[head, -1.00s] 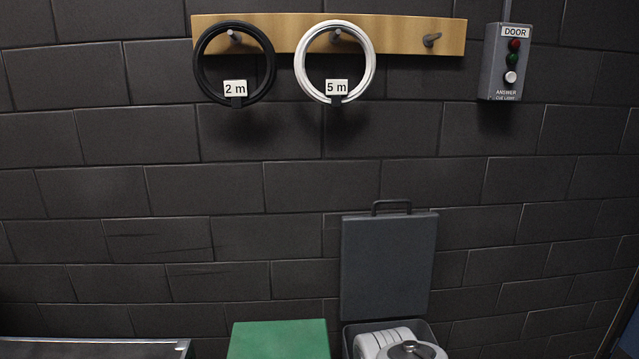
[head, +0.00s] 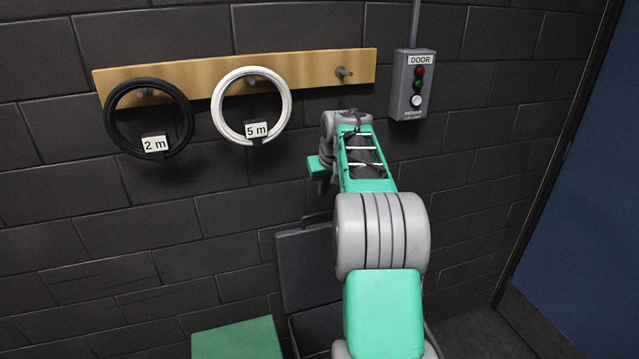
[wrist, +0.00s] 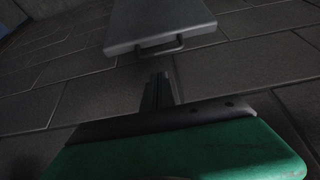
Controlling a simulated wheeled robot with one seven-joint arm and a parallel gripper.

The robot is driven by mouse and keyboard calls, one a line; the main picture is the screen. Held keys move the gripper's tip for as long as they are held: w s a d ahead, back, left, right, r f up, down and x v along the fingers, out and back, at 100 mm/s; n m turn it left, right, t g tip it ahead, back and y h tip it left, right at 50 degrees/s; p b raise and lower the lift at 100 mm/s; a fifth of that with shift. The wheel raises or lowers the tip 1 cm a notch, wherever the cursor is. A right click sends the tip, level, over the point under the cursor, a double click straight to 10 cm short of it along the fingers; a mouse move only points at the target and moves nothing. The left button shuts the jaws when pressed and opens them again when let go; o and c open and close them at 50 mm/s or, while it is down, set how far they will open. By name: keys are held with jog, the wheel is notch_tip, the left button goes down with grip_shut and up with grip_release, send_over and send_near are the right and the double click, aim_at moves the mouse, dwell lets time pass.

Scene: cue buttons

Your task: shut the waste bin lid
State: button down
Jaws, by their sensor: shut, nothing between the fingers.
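The waste bin lid (head: 305,268) is a flat dark grey panel standing raised behind the bin (head: 320,328). My arm hides its right part and much of the bin in the head view. In the wrist view the lid (wrist: 160,18) is at the top, with its bar handle (wrist: 160,47) on the edge facing my gripper. My gripper (head: 325,187) is above the lid in the head view. Its shut, empty fingers (wrist: 158,90) show in the wrist view just short of the handle, apart from it in the picture.
A green box (head: 237,340) stands left of the bin. Black (head: 150,118) and white (head: 251,105) cable coils hang on a wooden rail (head: 310,75). A door button box (head: 411,85) is on the dark brick wall (head: 130,220). A blue panel (head: 575,215) is at right.

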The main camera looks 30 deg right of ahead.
jog(key=p+x, duration=0.2)
jog(key=x, duration=0.7)
jog(key=shift+w+f, duration=0.15)
jog(key=shift+f, duration=0.25)
jog(key=shift+d+f+b, duration=0.1)
jog(key=shift+b, duration=0.2)
